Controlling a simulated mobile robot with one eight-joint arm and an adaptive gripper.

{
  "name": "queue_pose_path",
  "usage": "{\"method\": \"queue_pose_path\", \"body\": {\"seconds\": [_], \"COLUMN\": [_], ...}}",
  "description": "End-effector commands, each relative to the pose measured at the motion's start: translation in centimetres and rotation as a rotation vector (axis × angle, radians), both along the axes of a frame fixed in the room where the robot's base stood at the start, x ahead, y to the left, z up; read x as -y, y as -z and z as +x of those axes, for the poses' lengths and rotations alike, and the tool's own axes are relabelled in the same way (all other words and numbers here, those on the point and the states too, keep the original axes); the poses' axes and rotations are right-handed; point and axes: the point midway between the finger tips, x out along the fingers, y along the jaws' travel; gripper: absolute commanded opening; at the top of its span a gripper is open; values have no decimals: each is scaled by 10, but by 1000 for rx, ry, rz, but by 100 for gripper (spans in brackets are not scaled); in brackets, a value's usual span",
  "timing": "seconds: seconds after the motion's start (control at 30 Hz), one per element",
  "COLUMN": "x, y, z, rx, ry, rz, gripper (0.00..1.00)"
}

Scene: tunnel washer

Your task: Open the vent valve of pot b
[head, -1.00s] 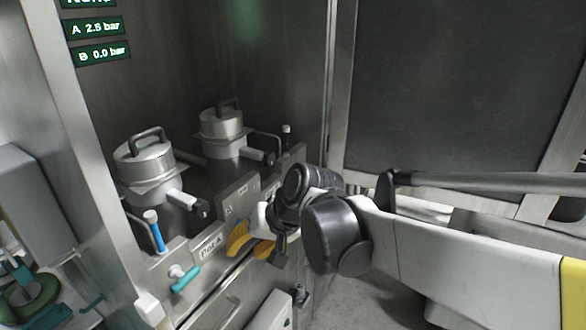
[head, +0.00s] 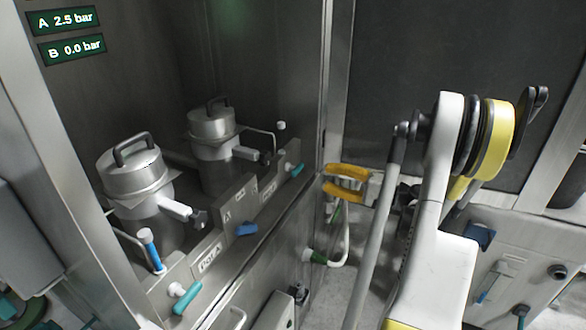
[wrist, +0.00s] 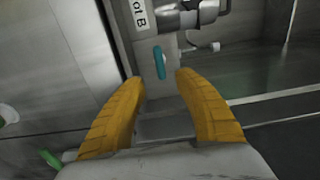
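Pot b appears to be the far steel pot (head: 212,128), with a black top handle and a clamped lid. A teal lever (head: 297,170) sits at the panel's far end, below that pot. In the wrist view the teal lever (wrist: 159,62) stands upright in the picture beside the "Pot B" label (wrist: 141,14). My gripper (head: 346,183) has yellow fingers and is right of the lever, clear of the panel. In the wrist view my gripper (wrist: 157,76) is open, with the lever just beyond the gap between the fingertips. Nothing is held.
The near pot (head: 136,178) stands above the "Pot A" label (head: 210,258) and its own teal lever (head: 187,297). A blue lever (head: 246,228) is mid-panel. The displays read A 2.5 bar (head: 64,20) and B 0.0 bar (head: 73,48).

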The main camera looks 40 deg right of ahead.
Motion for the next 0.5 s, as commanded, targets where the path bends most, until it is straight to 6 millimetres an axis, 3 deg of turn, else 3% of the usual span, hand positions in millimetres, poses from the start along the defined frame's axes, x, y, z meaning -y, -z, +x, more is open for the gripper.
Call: {"method": "queue_pose_path", "body": {"seconds": [0.3, 0.5], "x": [-26, -36], "y": [2, 2], "z": [57, 84], "rx": [-2, -3], "ry": [-6, -4], "rz": [-1, -1], "gripper": [38, 38]}}
